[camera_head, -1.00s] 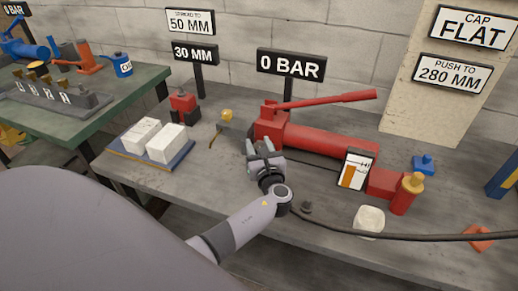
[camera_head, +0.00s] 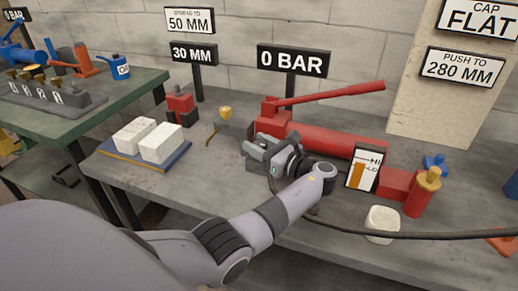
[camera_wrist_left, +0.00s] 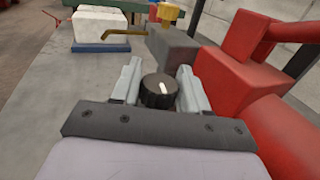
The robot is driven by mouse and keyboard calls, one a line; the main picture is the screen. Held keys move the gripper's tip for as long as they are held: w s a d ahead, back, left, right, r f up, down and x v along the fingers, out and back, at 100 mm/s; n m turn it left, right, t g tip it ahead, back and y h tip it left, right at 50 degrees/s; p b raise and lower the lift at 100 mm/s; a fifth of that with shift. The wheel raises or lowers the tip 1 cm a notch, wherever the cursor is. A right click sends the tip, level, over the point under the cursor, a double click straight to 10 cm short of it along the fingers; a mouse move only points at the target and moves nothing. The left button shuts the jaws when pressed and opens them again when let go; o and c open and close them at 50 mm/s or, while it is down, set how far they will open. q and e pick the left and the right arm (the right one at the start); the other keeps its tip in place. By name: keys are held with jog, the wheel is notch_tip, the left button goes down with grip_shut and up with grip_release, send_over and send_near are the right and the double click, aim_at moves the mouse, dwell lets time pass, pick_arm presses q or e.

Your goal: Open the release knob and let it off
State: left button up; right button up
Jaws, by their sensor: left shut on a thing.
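My left gripper (camera_head: 258,152) is at the left end of the red hand pump (camera_head: 335,140), beside its body. In the left wrist view, a round black knob (camera_wrist_left: 158,91) with a white pointer line sits between the two grey fingers, and the left gripper (camera_wrist_left: 158,88) is shut on it. In the head view the knob is hidden by the gripper. The pump's red lever (camera_head: 330,93) slopes up to the right. A sign (camera_head: 292,62) behind the pump reads 0 BAR. A gauge card (camera_head: 363,169) marked HI and LO stands at its right. My right gripper is not in view.
A brass-yellow knob on a grey block (camera_head: 230,125) stands left of the pump. White blocks on a blue plate (camera_head: 170,160) lie further left. A white cup (camera_head: 382,222) and a black hose (camera_head: 440,236) lie in front at right.

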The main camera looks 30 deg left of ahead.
aim_at(265, 148)
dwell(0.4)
pick_arm(q)
jog(key=o, duration=1)
jog(key=shift+c, duration=0.2)
jog(key=shift+s+d, duration=0.2)
jog(key=shift+d, duration=1.6)
jog(key=shift+s+d, duration=0.2)
jog(key=shift+d, duration=1.55)
jog(key=shift+r, duration=0.15)
